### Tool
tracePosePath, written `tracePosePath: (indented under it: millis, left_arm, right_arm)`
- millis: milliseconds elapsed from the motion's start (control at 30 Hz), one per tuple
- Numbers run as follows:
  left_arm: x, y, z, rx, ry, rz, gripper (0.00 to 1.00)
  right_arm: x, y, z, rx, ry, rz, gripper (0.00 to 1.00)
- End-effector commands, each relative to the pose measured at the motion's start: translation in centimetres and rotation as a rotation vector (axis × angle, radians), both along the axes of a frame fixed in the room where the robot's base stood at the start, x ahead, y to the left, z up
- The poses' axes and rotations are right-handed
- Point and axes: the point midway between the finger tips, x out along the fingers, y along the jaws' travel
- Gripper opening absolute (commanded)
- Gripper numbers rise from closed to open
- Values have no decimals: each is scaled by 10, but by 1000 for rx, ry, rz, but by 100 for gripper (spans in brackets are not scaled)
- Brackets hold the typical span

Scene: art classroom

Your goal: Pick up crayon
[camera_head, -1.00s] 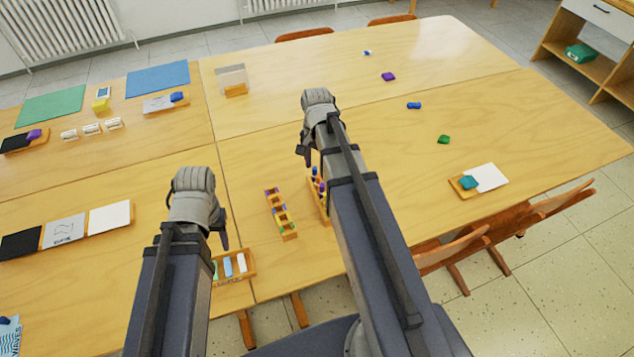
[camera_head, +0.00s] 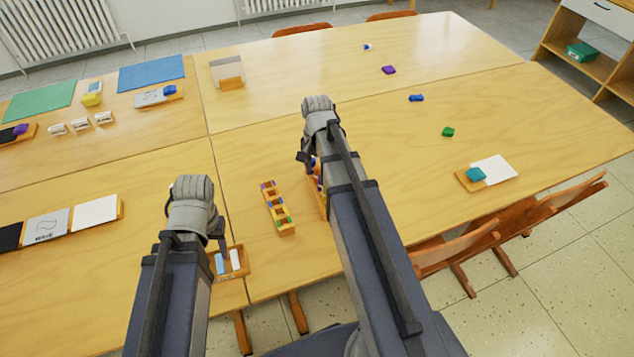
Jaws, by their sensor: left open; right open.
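A wooden tray (camera_head: 244,262) near the table's front edge holds a light blue stick (camera_head: 220,263) and a white stick (camera_head: 235,260), perhaps crayons or chalk. My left gripper (camera_head: 218,243) is open just above its left part, and the arm hides some of the tray. A narrow wooden rack (camera_head: 277,208) with small coloured pieces stands to the right. A second rack (camera_head: 318,196) with coloured items, possibly crayons, is mostly hidden behind my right arm. My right gripper (camera_head: 306,160) is open over the far end of that second rack; its fingertips are partly hidden.
Small coloured blocks, such as a green one (camera_head: 448,132) and a purple one (camera_head: 389,70), lie across the right tables. A board with white paper (camera_head: 495,169) lies at the right edge. Black, grey and white cards (camera_head: 95,210) lie at left. Chairs (camera_head: 455,250) stand at the front right.

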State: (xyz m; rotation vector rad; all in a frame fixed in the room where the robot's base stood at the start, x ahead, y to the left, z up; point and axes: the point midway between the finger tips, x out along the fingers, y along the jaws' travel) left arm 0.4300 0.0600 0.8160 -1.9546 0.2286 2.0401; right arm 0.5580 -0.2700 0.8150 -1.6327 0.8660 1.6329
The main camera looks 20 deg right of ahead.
Motion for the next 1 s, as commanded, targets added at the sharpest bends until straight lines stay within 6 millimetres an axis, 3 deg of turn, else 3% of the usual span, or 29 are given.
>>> tracePosePath:
  millis: [233, 733, 1000]
  left_arm:
    - [0, 0, -1, 0, 0, 0, 50]
    - [0, 0, -1, 0, 0, 0, 50]
    - [0, 0, -1, 0, 0, 0, 50]
  right_arm:
    - [0, 0, -1, 0, 0, 0, 55]
    - [0, 0, -1, 0, 0, 0, 0]
    - [0, 0, -1, 0, 0, 0, 0]
